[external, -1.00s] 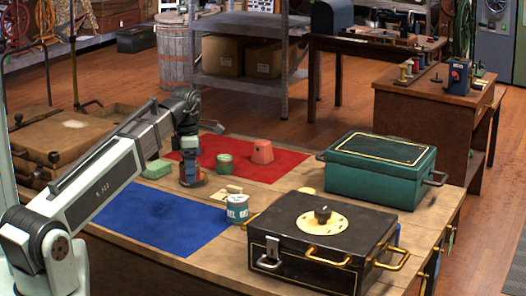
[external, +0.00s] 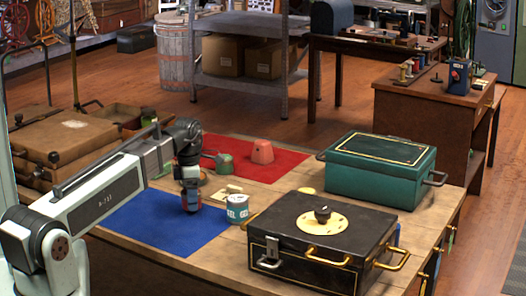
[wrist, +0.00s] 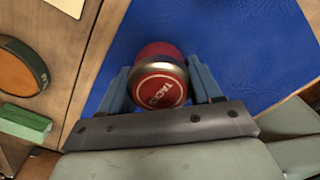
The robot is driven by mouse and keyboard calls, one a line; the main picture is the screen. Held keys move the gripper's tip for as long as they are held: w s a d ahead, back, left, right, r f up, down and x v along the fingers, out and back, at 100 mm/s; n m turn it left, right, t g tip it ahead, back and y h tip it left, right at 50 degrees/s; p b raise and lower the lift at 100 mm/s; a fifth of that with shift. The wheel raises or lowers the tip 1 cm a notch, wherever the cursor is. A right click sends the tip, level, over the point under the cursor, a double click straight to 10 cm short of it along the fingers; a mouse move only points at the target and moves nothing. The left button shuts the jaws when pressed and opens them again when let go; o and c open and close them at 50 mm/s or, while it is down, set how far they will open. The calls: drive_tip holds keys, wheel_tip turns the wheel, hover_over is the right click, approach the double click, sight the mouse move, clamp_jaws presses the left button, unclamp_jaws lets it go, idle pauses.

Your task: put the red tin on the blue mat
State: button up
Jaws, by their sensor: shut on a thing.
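The red tin (external: 191,205) is upright between the fingers of my gripper (external: 190,188), over the back right part of the blue mat (external: 150,222). In the wrist view the red tin (wrist: 160,85) shows its silver-rimmed lid with white letters. The blue fingers of my gripper (wrist: 162,88) are shut on its sides. The blue mat (wrist: 245,40) lies beneath and behind it. I cannot tell whether the tin's base touches the mat.
A white-and-teal tin (external: 237,209) stands close right of the held tin. A black box (external: 320,240) and a green box (external: 378,170) stand at right. The red mat (external: 285,165) bears a pink block (external: 262,152) and a green object (external: 225,163). The mat's front half is clear.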

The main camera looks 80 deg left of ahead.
drive_tip(key=shift+f, duration=0.6)
drive_tip(key=shift+f, duration=0.15)
drive_tip(key=o, duration=1.1)
drive_tip(key=shift+r, duration=6.15)
